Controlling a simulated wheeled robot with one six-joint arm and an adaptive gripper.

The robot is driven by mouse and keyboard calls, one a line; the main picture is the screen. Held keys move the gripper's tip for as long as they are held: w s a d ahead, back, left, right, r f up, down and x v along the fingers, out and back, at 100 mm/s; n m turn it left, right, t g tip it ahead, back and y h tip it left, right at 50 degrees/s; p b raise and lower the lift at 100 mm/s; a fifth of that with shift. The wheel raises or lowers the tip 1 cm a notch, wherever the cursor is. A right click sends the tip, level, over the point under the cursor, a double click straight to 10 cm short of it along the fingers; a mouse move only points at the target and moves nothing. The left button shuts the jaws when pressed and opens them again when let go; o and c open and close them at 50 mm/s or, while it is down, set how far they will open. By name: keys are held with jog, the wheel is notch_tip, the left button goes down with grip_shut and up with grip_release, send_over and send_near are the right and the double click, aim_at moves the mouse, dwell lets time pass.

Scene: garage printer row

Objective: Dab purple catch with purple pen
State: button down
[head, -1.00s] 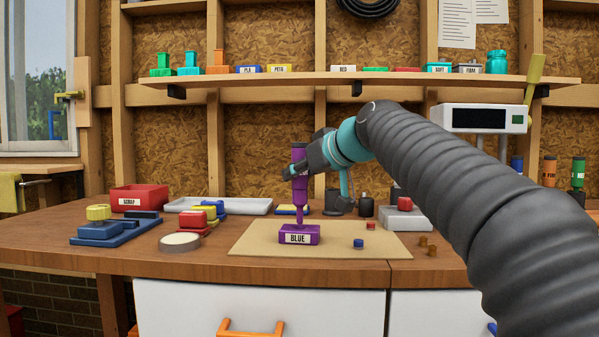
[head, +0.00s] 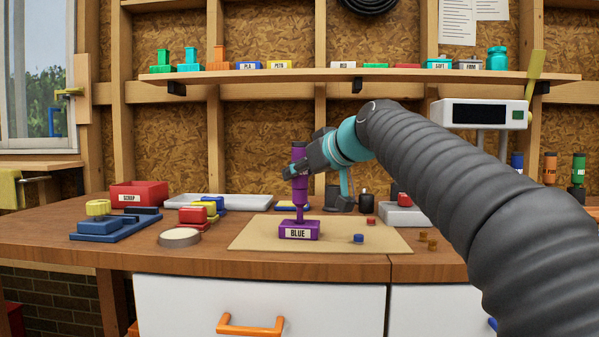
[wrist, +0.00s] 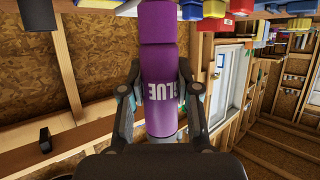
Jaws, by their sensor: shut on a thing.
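The purple pen (head: 299,188) is upright in the head view, its narrow tip pointing down. My gripper (head: 299,171) is shut around its upper part. The purple catch (head: 315,232) is a low block with a white label reading BLUE, on the tan mat (head: 370,241). The pen's tip is at the top of the catch; I cannot tell if it touches. In the wrist view the purple pen (wrist: 160,65) lies between both fingers of my gripper (wrist: 160,95), with upside-down lettering like GLUE. The catch cannot be made out there.
Small blue (head: 358,238) and red (head: 371,222) pieces lie on the mat to the right. A round white-topped disc (head: 180,237), a blue fixture (head: 112,229) and a red scrap bin (head: 138,194) stand to the left. A grey-and-red device (head: 403,213) is behind right.

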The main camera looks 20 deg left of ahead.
aim_at(300, 150)
jog(key=shift+f+b, duration=0.7)
jog(key=shift+f, duration=0.15)
dwell(0.3)
jog(key=shift+r+p, duration=0.65)
jog(key=shift+r, duration=0.05)
dwell(0.5)
jog(key=shift+r+p, duration=2.15)
jog(key=shift+r, duration=0.2)
